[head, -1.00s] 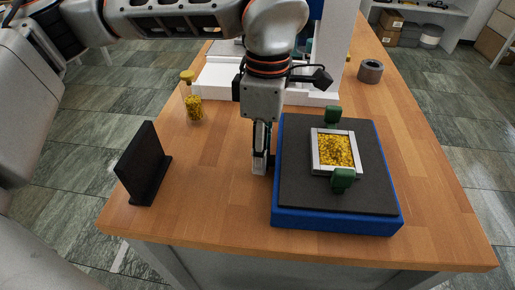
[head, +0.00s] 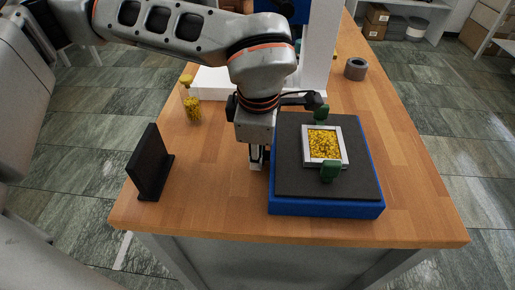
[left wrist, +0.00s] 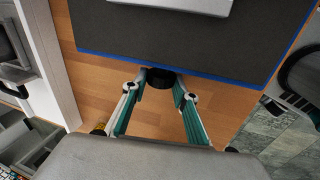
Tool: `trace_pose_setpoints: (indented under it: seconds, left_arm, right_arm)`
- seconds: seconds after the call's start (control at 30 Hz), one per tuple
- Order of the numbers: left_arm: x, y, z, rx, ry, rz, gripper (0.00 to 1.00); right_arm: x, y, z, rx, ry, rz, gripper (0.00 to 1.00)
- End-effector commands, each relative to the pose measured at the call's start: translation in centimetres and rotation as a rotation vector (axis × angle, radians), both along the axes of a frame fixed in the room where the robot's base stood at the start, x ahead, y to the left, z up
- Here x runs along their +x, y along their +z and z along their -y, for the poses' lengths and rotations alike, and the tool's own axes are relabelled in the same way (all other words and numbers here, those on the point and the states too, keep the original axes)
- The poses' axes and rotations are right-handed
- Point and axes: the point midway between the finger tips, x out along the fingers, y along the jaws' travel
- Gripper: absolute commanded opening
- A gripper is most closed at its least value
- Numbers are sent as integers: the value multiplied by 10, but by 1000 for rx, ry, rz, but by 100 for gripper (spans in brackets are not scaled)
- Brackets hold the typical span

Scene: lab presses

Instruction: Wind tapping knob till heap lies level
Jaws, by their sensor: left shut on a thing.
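A low blue base (head: 325,209) with a dark grey top (head: 300,187) sits on the wooden table. On it lies a square light-grey frame (head: 345,150) filled with yellow granules (head: 324,144); whether their surface is level is hard to tell. My left gripper (head: 257,165) points down at the base's left side. In the left wrist view a black knob (left wrist: 160,78) on the base's side sits between its fingers, which are shut on it; the gripper hides the knob in the head view. My right gripper is not in view.
A black upright plate (head: 149,163) stands at the table's left. A jar of yellow granules (head: 192,109) and a white-based machine (head: 210,80) are farther back. A grey ring (head: 356,68) lies at the back right.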

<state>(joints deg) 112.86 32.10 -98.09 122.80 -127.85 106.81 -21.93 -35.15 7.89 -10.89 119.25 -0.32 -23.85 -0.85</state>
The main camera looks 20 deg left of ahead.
Motion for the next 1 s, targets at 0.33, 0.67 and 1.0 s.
trace_pose_setpoints:
  seconds: [0.33,0.67,1.0]
  left_arm:
    - [0,-1,0,1,-1,-2,45]
    - [-3,18,2,-1,-1,2,45]
    - [-18,83,8,-1,0,2,45]
  right_arm:
    - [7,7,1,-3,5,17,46]
    - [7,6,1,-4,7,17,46]
    - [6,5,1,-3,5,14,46]
